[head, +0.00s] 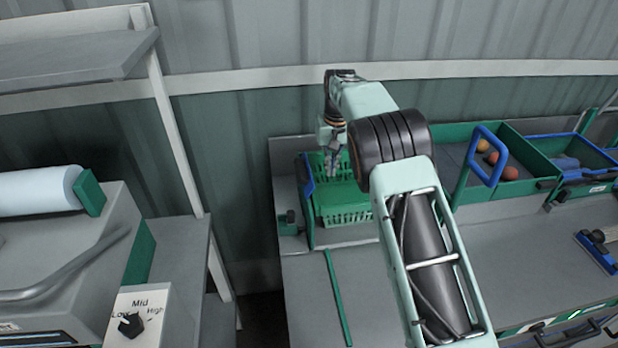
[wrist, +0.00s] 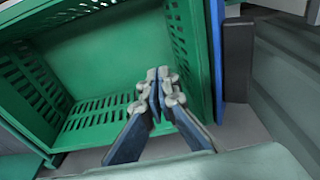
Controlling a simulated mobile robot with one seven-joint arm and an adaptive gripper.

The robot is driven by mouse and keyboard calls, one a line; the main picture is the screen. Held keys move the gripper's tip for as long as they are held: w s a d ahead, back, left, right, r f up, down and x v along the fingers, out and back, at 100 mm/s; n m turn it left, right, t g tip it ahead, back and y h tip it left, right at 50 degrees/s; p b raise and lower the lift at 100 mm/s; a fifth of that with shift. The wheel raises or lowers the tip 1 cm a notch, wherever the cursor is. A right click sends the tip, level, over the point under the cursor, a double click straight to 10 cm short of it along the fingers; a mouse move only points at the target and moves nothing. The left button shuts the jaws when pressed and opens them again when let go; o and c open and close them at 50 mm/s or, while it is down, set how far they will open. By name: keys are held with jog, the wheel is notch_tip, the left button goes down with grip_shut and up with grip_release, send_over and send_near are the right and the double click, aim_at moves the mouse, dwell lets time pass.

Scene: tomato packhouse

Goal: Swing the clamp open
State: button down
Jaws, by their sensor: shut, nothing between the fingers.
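My gripper (head: 331,170) points down over the green slotted crate (head: 345,216) on the bench. In the wrist view my gripper (wrist: 158,80) has its fingertips together, with nothing between them. The crate's green wall (wrist: 205,85) stands to the right of the fingers there. A blue upright bar (head: 307,173), which may be the clamp, runs along the crate's left side. A blue strip (wrist: 217,50) shows beside the crate wall in the wrist view, apart from the fingers. Whether the clamp is open or closed I cannot tell.
A small green block with a dark knob (head: 289,221) sits left of the crate. A green rod (head: 338,297) lies on the bench in front. A blue-handled frame (head: 489,156) and bins with tomatoes stand to the right. A dark block (wrist: 238,62) stands beside the blue strip.

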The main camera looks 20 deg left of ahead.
aim_at(308, 169)
dwell(0.3)
jog(key=shift+s+a+p, duration=0.2)
jog(key=shift+s+a, duration=0.3)
jog(key=shift+a, duration=0.5)
jog(key=shift+s+a+p, duration=0.2)
jog(key=shift+s+a, duration=0.25)
jog(key=shift+a, duration=0.6)
jog(key=shift+s+a+p, duration=0.2)
jog(key=shift+s+a, duration=0.3)
jog(key=shift+a, duration=0.5)
jog(key=shift+w+d+r+p, duration=0.1)
jog(key=shift+d+r+p, duration=0.1)
jog(key=shift+r+p, duration=0.45)
jog(key=shift+w+d+r+p, duration=0.15)
jog(key=shift+r+p, duration=0.15)
jog(key=shift+r, duration=0.55)
notch_tip(308, 169, up, 6)
jog(key=d, duration=0.1)
jog(key=shift+w+d, duration=0.15)
jog(key=shift+w, duration=0.05)
